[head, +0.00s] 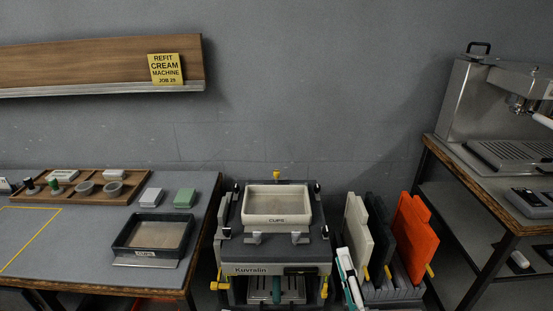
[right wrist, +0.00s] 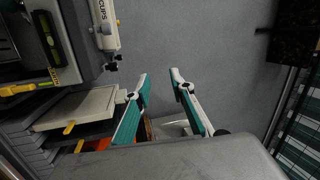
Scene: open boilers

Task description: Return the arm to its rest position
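My right gripper (head: 347,268) shows at the bottom edge of the head view, a white and teal finger seen edge-on. It is in front of the upright panels, just right of the Kuvrolin machine (head: 252,269). In the right wrist view, my right gripper (right wrist: 160,80) has its two fingers spread apart with nothing between them. A grey rounded surface covers the bottom of that view. My left gripper is not in view.
A rack holds white, black and orange panels (head: 414,235). A white CUPS tray (head: 277,221) sits on the machine. The left table carries a dark CUPS tray (head: 146,253) and a wooden board (head: 132,190). A steel coffee machine (head: 470,100) stands on the right table.

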